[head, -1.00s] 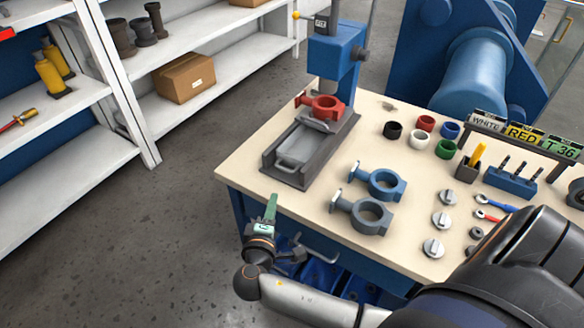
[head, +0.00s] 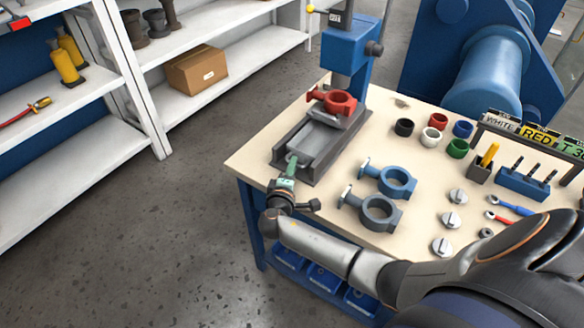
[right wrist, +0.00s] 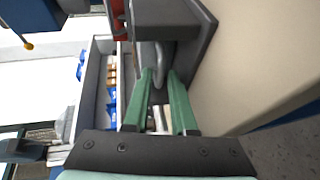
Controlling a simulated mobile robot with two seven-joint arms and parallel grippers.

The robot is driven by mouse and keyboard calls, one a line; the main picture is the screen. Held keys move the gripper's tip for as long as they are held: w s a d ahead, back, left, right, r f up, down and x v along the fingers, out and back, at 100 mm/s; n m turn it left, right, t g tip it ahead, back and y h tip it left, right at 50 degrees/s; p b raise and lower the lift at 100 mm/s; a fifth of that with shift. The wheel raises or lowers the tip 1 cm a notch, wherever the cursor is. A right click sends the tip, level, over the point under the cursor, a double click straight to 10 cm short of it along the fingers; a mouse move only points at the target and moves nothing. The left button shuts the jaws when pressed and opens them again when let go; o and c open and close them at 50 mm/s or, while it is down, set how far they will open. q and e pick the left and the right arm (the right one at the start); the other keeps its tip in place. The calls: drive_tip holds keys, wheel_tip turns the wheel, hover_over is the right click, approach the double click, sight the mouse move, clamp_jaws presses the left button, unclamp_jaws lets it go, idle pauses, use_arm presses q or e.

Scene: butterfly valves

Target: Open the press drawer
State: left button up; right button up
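The blue press (head: 347,55) stands at the table's far left corner. Its grey drawer (head: 318,137) lies in a dark grey rail frame at the press foot, with a red valve body (head: 338,102) at the far end. My right gripper (head: 291,163) reaches the drawer's front end from the table's near edge. In the right wrist view, its green fingers (right wrist: 160,76) stand apart with the drawer's loop handle (right wrist: 160,65) between their tips. Contact with the handle cannot be told. My left gripper is not in view.
Two blue-grey valve bodies (head: 389,181) lie right of the drawer on the table (head: 415,228). Coloured rings, knobs and a tool block (head: 521,184) are farther right. The floor (head: 150,240) left of the table is clear.

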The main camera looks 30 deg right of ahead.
clamp_jaws()
idle(1.5)
